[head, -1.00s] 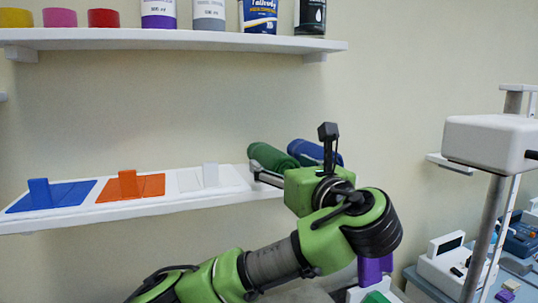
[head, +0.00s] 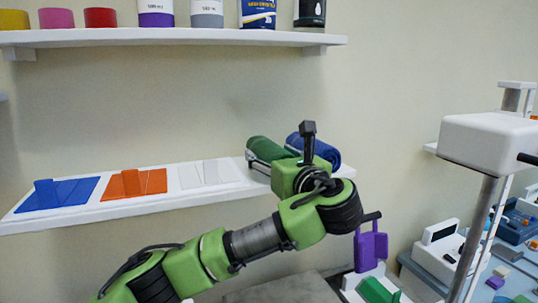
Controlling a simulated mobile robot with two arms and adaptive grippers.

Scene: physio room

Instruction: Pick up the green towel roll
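The green towel roll (head: 269,148) lies at the right end of the lower wall shelf, beside a blue towel roll (head: 324,149). My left gripper (head: 259,162) is at the near side of the green roll, with a dark and silver finger close against its left end. My wrist and its camera post hide the other finger and part of both rolls, so I cannot tell whether the fingers grip the roll. The green roll appears to rest at shelf level. My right gripper is not in view.
Blue (head: 62,193), orange (head: 132,186) and white (head: 210,174) pieces lie along the lower shelf (head: 110,211). A white box on a pole (head: 489,141) and a purple item (head: 370,249) stand at the right.

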